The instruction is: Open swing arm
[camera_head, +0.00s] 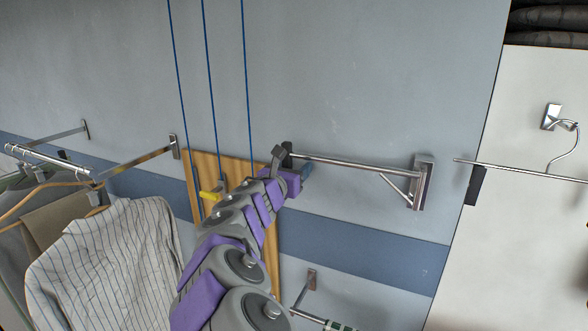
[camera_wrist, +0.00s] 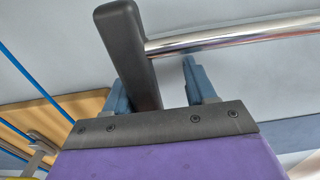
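The swing arm (camera_head: 355,164) is a chrome bar on a wall bracket (camera_head: 423,182), with a diagonal brace below it. Its free left end carries a black grip (camera_head: 288,152). My gripper (camera_head: 293,178) is at that grip. In the wrist view, the black grip (camera_wrist: 128,55) rises between the two blue fingers of my gripper (camera_wrist: 160,88), and the chrome bar (camera_wrist: 235,35) runs off to the right. The fingers stand apart, with a gap between the grip and the right finger. The grip overlaps the left finger; I cannot tell if they touch.
A striped shirt (camera_head: 110,262) hangs with other clothes on a rail at the left. A wooden board (camera_head: 235,168) and blue cords (camera_head: 209,90) are behind my arm. A white cabinet (camera_head: 530,220) with a hanger rod (camera_head: 520,170) stands at the right. The wall above the bar is clear.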

